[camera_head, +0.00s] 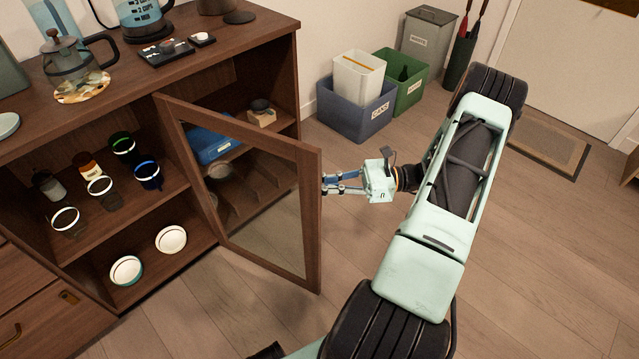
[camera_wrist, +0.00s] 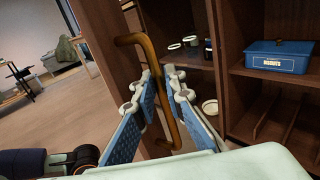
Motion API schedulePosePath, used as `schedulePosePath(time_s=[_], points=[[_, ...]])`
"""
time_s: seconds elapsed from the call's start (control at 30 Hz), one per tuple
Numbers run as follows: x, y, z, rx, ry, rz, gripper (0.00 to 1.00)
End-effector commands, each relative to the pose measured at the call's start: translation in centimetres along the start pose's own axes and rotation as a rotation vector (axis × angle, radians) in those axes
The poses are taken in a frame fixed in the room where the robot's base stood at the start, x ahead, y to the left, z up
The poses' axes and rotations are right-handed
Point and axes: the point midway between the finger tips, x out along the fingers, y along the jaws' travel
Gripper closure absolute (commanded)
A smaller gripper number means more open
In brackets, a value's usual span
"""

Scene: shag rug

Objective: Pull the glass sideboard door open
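The sideboard's glass door (camera_head: 311,225) has a dark wooden frame and stands well open, swung out from the cabinet on its left-hand side. Through its pane I see shelf contents. My gripper (camera_head: 327,184) is at the door's outer edge, about halfway up. In the wrist view, my gripper (camera_wrist: 161,74) has its blue-padded fingers drawn close together on either side of the brass bar handle (camera_wrist: 149,52). They look shut on it, though the exact contact is partly hidden. The handle is hidden in the head view.
The sideboard (camera_head: 240,40) holds several cups, bowls (camera_head: 171,239) and a blue tin (camera_wrist: 279,56) on its shelves. A kettle (camera_head: 75,60) stands on top. A blue bin (camera_head: 355,108) and a green bin (camera_head: 405,80) stand behind my arm. Floor before the door is clear.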

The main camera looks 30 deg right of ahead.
Motion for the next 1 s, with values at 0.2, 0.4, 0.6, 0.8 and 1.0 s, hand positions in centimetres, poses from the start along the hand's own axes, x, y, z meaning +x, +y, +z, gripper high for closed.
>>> schedulePosePath(time_s=[0.2,0.4,0.6,0.8,1.0], points=[[0.0,0.0,0.0,0.0,-0.001,0.0,0.75],[-0.1,0.0,0.0,-0.001,-0.001,0.0,0.75],[-2.7,-0.1,0.0,-0.003,0.0,-0.003,0.75],[-7.1,-0.1,-0.1,-0.003,0.001,-0.002,0.75],[-10.6,0.0,-0.1,-0.002,0.001,-0.001,0.75]])
